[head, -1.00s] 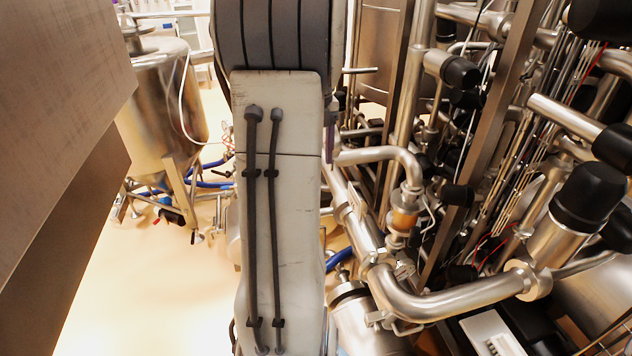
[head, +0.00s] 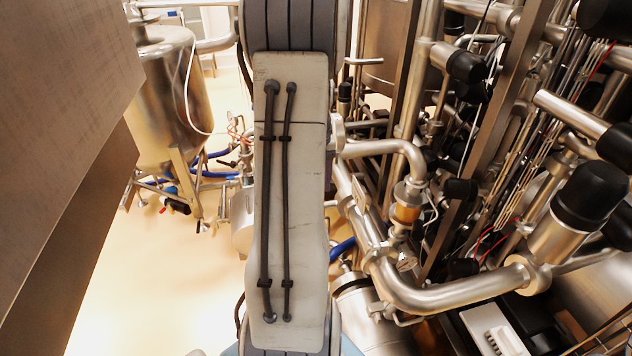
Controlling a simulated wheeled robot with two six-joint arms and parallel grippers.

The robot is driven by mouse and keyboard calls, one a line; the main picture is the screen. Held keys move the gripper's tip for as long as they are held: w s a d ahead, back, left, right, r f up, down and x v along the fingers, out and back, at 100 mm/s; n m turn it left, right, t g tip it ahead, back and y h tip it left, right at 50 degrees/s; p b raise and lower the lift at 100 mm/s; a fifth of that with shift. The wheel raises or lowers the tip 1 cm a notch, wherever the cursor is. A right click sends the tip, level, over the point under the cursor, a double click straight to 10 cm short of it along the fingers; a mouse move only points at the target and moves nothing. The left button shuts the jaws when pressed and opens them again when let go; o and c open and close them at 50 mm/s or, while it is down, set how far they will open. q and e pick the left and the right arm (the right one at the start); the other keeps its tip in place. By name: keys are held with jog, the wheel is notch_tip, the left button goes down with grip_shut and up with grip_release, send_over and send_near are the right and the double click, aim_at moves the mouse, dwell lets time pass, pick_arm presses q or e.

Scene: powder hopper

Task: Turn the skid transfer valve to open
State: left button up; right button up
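A white arm link of mine with two dark cables fills the middle of the head view from top to bottom. Neither gripper shows in the view. I cannot pick out the skid transfer valve for certain. A pipe fitting with an amber section (head: 405,207) sits on the steel pipework right of my arm. A thick bent steel pipe (head: 440,298) runs below it to a black-capped cylinder (head: 585,195) at the right. What lies behind my arm link is hidden.
A steel tank (head: 172,100) on legs stands at the upper left, with blue hoses (head: 212,174) near its base. A large brown metal panel (head: 60,110) blocks the left edge. Dense pipework fills the right. The pale floor (head: 165,270) is clear at lower left.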

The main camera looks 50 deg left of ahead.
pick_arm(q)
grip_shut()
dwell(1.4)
